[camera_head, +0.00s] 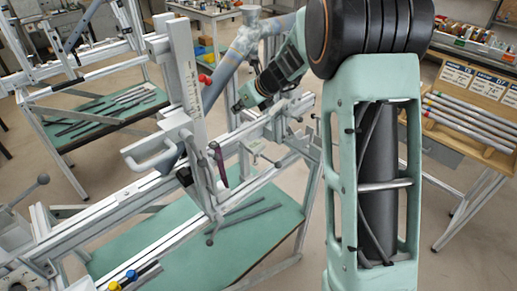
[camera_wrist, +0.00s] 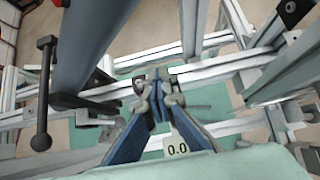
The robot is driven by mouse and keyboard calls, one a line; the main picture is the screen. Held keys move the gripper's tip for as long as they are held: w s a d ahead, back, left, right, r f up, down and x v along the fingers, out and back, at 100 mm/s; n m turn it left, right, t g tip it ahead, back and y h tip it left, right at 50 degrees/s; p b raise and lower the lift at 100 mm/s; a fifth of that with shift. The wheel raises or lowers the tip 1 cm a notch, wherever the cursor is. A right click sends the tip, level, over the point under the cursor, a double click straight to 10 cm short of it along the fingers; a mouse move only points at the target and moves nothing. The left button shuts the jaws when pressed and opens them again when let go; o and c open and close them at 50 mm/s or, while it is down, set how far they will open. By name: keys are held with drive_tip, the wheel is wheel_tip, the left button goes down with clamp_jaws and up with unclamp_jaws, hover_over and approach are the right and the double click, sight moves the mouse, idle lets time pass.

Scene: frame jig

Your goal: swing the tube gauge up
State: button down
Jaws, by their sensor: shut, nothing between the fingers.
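I cannot tell for certain which part is the tube gauge. In the head view a thick blue-grey tube (camera_head: 221,78) stands tilted over the jig, its upper end leaning right. A large blue-grey tube (camera_wrist: 88,42) also runs down the upper left of the wrist view, beside my gripper and apart from it. My gripper (camera_wrist: 157,92) is shut and empty, its blue fingers meeting above the jig rails. In the head view the gripper (camera_head: 239,105) is small and dark, right of the tilted tube. A small plate reading 0.0 (camera_wrist: 177,149) shows below the fingers.
A black lever with a ball end (camera_wrist: 42,140) stands left of the fingers. Aluminium jig rails (camera_head: 95,228) surround the gripper. A white upright with a scale (camera_head: 188,75) stands left of the tube. A green shelf (camera_head: 185,252) lies below. My own arm covers the centre right.

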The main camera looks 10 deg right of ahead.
drive_tip(key=shift+w+a+f, duration=0.3)
drive_tip(key=shift+w+a, duration=0.35)
drive_tip(key=shift+w, duration=0.25)
drive_tip(key=c, duration=2)
unclamp_jaws()
drive_tip(key=shift+o, duration=0.2)
drive_tip(key=shift+r, duration=0.1)
drive_tip(key=v, duration=0.7)
